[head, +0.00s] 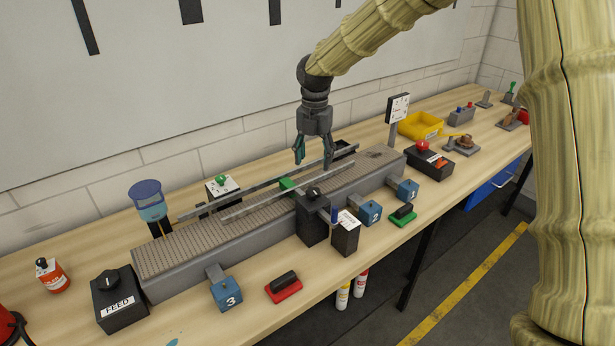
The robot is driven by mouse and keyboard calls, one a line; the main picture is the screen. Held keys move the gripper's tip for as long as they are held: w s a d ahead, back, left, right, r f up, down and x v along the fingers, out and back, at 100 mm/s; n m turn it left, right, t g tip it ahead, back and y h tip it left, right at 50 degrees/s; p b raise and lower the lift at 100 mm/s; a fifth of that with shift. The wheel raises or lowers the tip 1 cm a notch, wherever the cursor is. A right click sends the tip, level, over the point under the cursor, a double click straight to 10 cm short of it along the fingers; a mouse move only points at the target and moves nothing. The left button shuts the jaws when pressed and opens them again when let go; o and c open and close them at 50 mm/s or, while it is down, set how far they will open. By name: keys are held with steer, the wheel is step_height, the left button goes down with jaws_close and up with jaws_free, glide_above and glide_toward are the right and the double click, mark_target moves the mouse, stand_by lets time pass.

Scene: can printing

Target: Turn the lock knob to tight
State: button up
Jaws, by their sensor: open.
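My gripper (314,158) hangs fingers down above the conveyor (165,260), with its two fingers apart and nothing seen between them. Below it, a black knob (314,193) sits on top of a dark block (312,222) at the conveyor's front side. This may be the lock knob, but I cannot read any label that says so. The gripper is above this knob and not touching it. Another black knob (109,279) sits on a box labelled FEED at the left. How far either knob is turned is too small to tell.
Two metal guide rails (236,211) run along the conveyor, with a small green piece (287,184) near them. Blue blocks, one marked 3 (227,293), stand along the front. A red-based stamp (284,287), a dark box with a pen (346,236) and a yellow bin (420,126) are also on the bench.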

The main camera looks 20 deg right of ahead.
mark_target(313, 190)
steer(key=s+f+p, duration=0.2)
steer(key=f, duration=0.1)
steer(key=shift+s+a+f, duration=0.15)
steer(key=shift+s+a, duration=0.05)
steer(key=f, duration=0.1)
steer(key=w+f+p, duration=0.1)
steer(key=f, duration=0.1)
steer(key=w+f, duration=0.1)
steer(key=f, duration=0.1)
steer(key=shift+w, duration=0.1)
steer(key=shift+f+p, duration=0.35)
steer(key=shift+f, duration=0.05)
steer(key=shift+s+f, duration=0.15)
steer(key=shift+s, duration=0.5)
steer(key=shift+w+f, duration=0.35)
steer(key=shift+w, duration=0.05)
steer(key=shift+s+r, duration=0.15)
steer(key=shift+s, duration=0.05)
steer(key=c, duration=1)
